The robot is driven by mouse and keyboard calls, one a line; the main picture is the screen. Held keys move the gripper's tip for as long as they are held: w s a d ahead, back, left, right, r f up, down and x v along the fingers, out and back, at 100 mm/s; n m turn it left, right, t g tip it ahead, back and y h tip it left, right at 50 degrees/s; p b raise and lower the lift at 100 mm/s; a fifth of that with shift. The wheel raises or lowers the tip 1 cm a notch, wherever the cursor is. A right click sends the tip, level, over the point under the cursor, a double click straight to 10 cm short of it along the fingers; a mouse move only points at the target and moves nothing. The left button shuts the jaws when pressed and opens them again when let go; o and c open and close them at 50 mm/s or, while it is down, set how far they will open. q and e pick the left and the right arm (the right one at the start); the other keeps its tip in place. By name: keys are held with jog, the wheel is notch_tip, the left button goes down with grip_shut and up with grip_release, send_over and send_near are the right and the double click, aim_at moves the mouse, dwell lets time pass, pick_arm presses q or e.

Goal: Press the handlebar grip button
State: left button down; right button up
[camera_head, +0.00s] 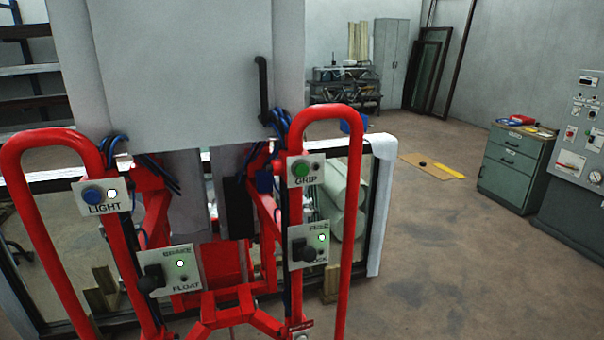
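The grip button (301,168) is a green round button on a pale plate marked GRIP. The plate is fixed near the top of the right red handlebar loop (354,220). A small round spot beside the button on the plate looks unlit. Nothing covers the button. Neither my left nor my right gripper is in view.
The left red handlebar (30,225) carries a blue LIGHT button (93,195) with a bright lamp. Lower plates hold a BRAKE/FLOAT knob (150,280) and another black knob (306,253). A framed pane (376,210) stands behind.

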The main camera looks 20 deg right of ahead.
jog(key=shift+c, duration=0.5)
grip_shut()
dwell(0.9)
